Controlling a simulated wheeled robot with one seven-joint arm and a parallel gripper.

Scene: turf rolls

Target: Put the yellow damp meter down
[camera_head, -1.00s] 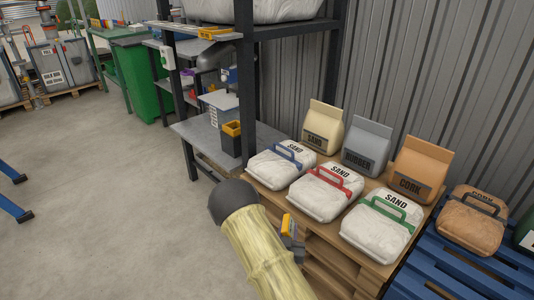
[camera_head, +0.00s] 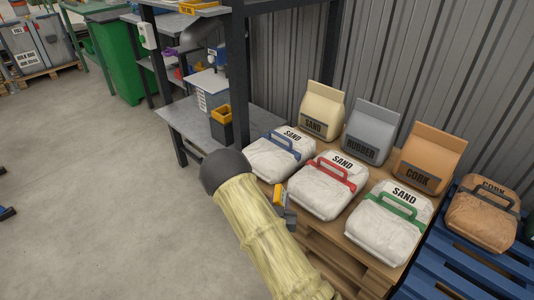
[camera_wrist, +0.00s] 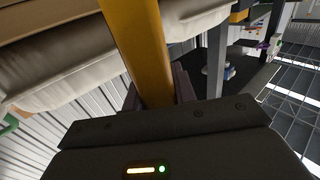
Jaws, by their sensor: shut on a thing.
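The yellow damp meter (camera_head: 279,195) is small in the head view, at the far end of my pale-sleeved arm. It shows large in the wrist view as a yellow bar (camera_wrist: 140,50) rising from between the jaws. My gripper (camera_head: 286,209) is shut on it, in front of the white sand bags on the wooden pallet as the head view sees it. The arm partly hides the gripper. The gap between the meter and any surface below cannot be told.
White sand bags with blue (camera_head: 281,154), red (camera_head: 328,184) and green (camera_head: 390,222) handles fill the pallet (camera_head: 345,257), with upright sacks behind. A dark-posted shelf (camera_head: 237,80) stands behind left. Its low grey board (camera_head: 185,122) has bare room beside a yellow-rimmed dark bin (camera_head: 221,125). Open floor lies left.

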